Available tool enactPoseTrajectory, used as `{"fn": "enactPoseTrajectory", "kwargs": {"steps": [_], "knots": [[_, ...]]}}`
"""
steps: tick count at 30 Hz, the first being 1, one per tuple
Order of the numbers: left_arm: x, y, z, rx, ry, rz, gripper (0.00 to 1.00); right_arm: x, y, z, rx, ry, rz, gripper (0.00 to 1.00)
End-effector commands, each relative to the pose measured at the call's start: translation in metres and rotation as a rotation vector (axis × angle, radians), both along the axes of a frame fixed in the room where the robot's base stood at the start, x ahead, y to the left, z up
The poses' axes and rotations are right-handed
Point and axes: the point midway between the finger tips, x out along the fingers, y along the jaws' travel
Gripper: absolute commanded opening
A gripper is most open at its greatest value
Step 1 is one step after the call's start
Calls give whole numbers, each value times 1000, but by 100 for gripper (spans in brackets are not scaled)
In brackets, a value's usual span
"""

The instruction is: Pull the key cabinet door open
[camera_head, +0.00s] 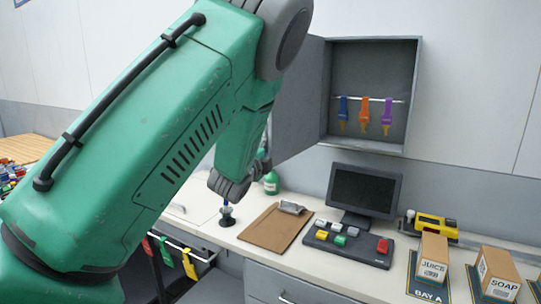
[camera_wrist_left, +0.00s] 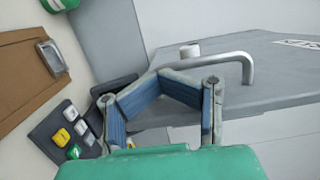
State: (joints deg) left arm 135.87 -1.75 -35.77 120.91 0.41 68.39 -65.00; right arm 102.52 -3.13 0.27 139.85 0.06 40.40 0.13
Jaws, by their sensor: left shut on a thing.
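The grey key cabinet (camera_head: 412,92) hangs on the wall in the head view. Its door (camera_head: 302,95) stands swung out to the left, partly hidden by my left arm. Blue, orange and purple key tags (camera_head: 364,112) hang from a rail inside. In the left wrist view, the door (camera_wrist_left: 275,75) carries a grey bar handle (camera_wrist_left: 215,62) and a small white round part. My left gripper (camera_wrist_left: 156,80) has its blue-padded fingers closed together at the handle's left end, shut on it. In the head view my arm hides most of this contact. My right gripper is not in view.
Below the cabinet, a counter holds a clipboard (camera_head: 274,229), a monitor (camera_head: 364,192), a button panel (camera_head: 350,245), a yellow device (camera_head: 432,227) and small boxes (camera_head: 432,257). A green bottle (camera_head: 271,183) stands behind the clipboard. Coloured tags (camera_head: 189,264) hang below the counter.

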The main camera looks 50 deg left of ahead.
Motion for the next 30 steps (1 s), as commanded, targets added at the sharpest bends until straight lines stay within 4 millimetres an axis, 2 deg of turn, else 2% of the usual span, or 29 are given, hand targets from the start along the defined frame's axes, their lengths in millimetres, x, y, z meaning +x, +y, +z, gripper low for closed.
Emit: {"fn": "enactPoseTrajectory", "kwargs": {"steps": [12,30], "knots": [[1,12,1,1,-3,-7,0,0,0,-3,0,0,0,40],[1,17,1,1,-3,-7,0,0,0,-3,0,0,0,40]]}}
